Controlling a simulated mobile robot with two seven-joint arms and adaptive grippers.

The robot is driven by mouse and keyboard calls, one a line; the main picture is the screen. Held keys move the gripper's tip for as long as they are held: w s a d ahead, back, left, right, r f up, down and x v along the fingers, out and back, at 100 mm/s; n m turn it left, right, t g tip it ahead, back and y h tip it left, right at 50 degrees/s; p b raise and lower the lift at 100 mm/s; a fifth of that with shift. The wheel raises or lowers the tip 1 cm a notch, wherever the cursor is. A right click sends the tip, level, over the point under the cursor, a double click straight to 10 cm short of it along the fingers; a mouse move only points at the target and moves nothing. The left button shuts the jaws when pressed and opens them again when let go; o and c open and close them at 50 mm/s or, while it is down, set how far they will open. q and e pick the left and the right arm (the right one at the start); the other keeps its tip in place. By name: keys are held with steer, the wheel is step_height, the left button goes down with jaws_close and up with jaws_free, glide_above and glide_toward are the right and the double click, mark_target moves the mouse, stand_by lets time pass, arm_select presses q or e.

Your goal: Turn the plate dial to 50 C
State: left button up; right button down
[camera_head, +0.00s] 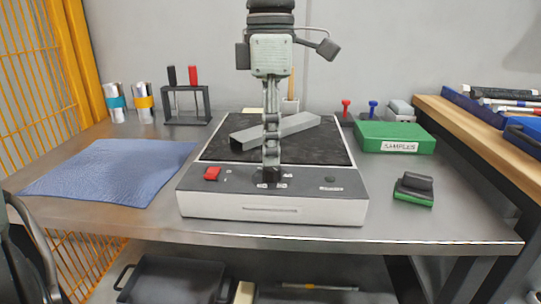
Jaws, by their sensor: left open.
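The hot plate (215,203) stands in the middle of the bench, with a dark top and a light front panel. A small black dial (271,178) is at the middle of its control strip, with small pale labels around it that are too small to read. My left gripper (271,165) points straight down over the dial, seen edge-on, with one finger hiding the other. It is open, with its tips at or just above the dial; I cannot tell whether they touch it. The dial's pointer is hidden. My right gripper is not in view.
A grey bar (300,124) lies across the plate top behind my fingers. A red switch (212,173) is left of the dial. A blue cloth (110,170) lies left; a green samples box (395,133) and a green-black block (414,188) are right.

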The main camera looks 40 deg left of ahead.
arm_select(q)
step_height(320, 180, up, 9)
steer(key=shift+w+a, duration=0.15)
steer(key=shift+f, duration=0.15)
stand_by(0.5)
